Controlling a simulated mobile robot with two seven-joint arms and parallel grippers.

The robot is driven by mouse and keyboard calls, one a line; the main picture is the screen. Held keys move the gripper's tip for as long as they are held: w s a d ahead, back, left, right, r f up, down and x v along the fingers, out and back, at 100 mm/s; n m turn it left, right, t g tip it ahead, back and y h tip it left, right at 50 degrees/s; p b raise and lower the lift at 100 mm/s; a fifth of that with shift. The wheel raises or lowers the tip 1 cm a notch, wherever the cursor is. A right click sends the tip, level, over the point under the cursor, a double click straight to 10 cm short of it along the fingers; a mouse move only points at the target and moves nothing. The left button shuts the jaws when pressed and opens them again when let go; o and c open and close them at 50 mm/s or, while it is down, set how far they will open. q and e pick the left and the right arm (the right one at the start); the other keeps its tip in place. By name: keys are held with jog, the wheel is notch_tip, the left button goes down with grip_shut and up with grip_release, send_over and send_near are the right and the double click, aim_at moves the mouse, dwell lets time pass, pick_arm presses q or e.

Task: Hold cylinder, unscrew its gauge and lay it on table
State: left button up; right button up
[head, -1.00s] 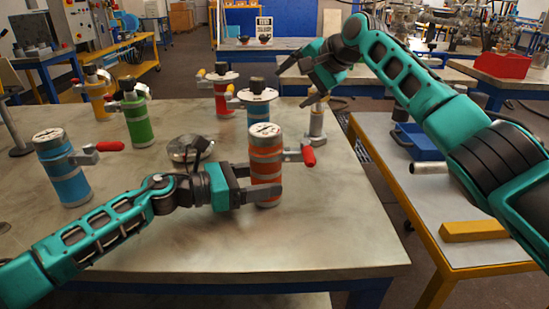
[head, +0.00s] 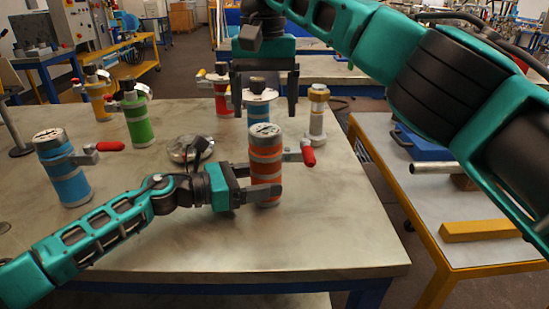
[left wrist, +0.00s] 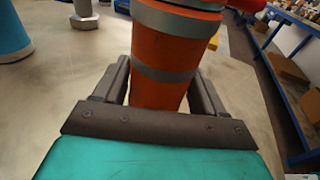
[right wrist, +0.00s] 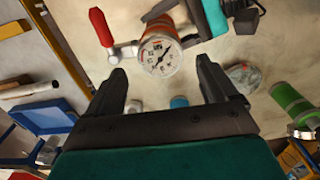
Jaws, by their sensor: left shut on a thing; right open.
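The orange cylinder (head: 266,170) with grey bands stands upright near the front middle of the table. Its round white-faced gauge (right wrist: 160,55) sits on top, and a red-handled valve (head: 308,156) sticks out from its side. My left gripper (head: 262,191) is shut around the cylinder's lower body; the left wrist view shows the orange body (left wrist: 160,90) between its fingers. My right gripper (head: 266,112) points down, open and empty, with its fingers apart. In the right wrist view the gauge lies beyond the fingertips, roughly centred between them, with a gap remaining.
A blue vessel (head: 65,175) stands left, with green (head: 138,122) and yellow (head: 98,98) ones behind. Red (head: 221,98) and another blue vessel (head: 257,108) stand behind the orange one. A metal fitting (head: 317,115) stands right, a round disc (head: 187,150) lies left. The front table is clear.

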aim_at(265, 127)
jog(key=shift+f, duration=2.3)
jog(key=m, duration=0.4)
jog(key=shift+m, duration=0.3)
jog(key=m, duration=1.2)
jog(key=shift+m, duration=0.3)
